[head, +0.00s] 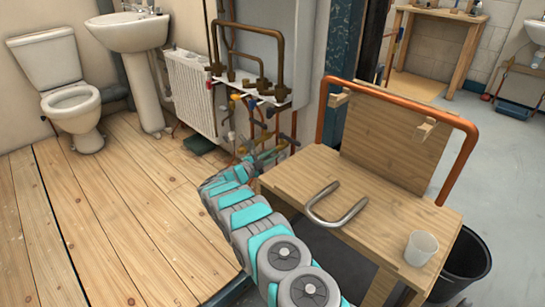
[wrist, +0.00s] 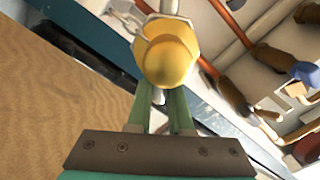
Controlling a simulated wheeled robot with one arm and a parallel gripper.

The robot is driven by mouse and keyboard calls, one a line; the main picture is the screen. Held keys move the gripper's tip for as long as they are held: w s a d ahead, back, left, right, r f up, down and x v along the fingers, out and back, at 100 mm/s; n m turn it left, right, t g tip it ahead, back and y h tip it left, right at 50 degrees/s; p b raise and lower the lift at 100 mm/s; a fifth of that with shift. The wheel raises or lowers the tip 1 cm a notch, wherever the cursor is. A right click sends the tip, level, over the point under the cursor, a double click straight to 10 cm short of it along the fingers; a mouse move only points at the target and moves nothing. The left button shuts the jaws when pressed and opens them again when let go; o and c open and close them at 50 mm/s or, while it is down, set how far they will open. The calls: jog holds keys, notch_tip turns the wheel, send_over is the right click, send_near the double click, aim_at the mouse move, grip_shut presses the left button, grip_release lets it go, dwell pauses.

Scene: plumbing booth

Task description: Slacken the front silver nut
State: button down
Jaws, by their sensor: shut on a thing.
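In the head view, my arm reaches to the pipework under the wall unit, where my gripper (head: 264,160) is small and hard to make out. The nut cannot be told apart there.
Copper pipes and valves (head: 262,95) crowd the wall beside a white radiator (head: 190,85). A wooden bench (head: 345,190) stands right of my arm, bearing a bent grey pipe (head: 336,208) and a white cup (head: 421,248). The wooden floor at left (head: 100,220) is clear.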

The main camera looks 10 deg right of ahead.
jog(key=shift+a+r, duration=0.1)
dwell(0.4)
jog(key=c, duration=0.8)
grip_release()
jog(key=v, duration=0.7)
jog(key=shift+s+a, duration=0.2)
jog(key=shift+a, duration=0.1)
